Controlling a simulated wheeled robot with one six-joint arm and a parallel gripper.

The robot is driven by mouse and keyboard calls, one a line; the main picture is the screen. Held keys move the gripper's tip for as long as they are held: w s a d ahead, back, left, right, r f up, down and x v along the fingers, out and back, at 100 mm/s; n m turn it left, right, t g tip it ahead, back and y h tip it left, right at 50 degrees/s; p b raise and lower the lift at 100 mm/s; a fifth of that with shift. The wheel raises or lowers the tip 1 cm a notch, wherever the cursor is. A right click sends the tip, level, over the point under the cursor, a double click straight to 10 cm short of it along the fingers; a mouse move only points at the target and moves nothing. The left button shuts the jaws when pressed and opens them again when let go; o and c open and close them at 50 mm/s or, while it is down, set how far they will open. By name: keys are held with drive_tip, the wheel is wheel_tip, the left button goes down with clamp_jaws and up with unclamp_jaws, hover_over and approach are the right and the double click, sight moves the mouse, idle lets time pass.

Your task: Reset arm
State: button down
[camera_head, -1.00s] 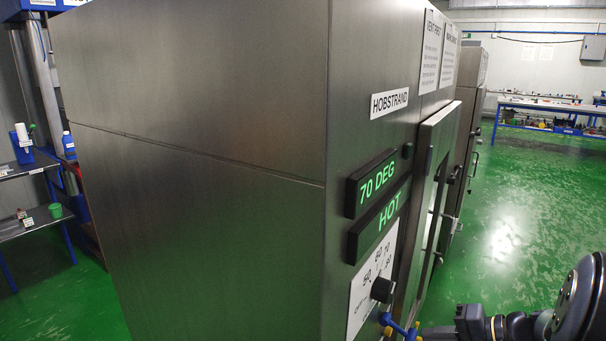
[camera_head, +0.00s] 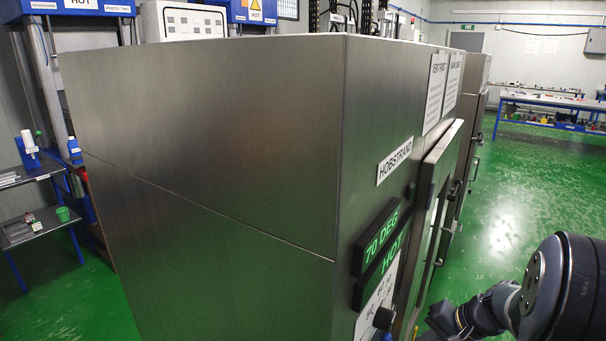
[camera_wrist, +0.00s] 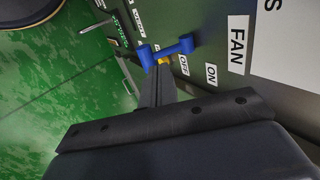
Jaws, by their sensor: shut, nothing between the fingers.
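My gripper (camera_wrist: 161,72) shows in the wrist view as dark fingers closed together, with nothing between them. Just beyond its tips, a blue handle with two rounded ends and a yellow middle (camera_wrist: 172,48) shows in front of the dark panel, near the OFF, ON and FAN labels. I cannot tell whether the tips touch it. In the head view, only part of my arm shows at the lower right; the gripper itself is out of that view.
A large steel oven cabinet (camera_head: 220,170) fills the middle, with a green-lit display (camera_head: 382,238) reading 70 DEG and HOT, and a dark knob (camera_head: 383,318). A door handle (camera_head: 439,262) sticks out. Green floor (camera_head: 510,220) is clear at right, before a workbench (camera_head: 540,100).

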drive_tip(key=r+h+p, duration=0.1)
drive_tip(key=p, duration=0.2)
drive_tip(key=a+r+g+h+p, duration=0.1)
drive_tip(key=p, duration=0.1)
drive_tip(key=shift+w+r+p, duration=0.1)
drive_tip(key=shift+w+p, duration=0.25)
drive_tip(key=shift+p, duration=0.05)
drive_tip(key=shift+a+g, duration=0.1)
drive_tip(key=shift+g, duration=0.2)
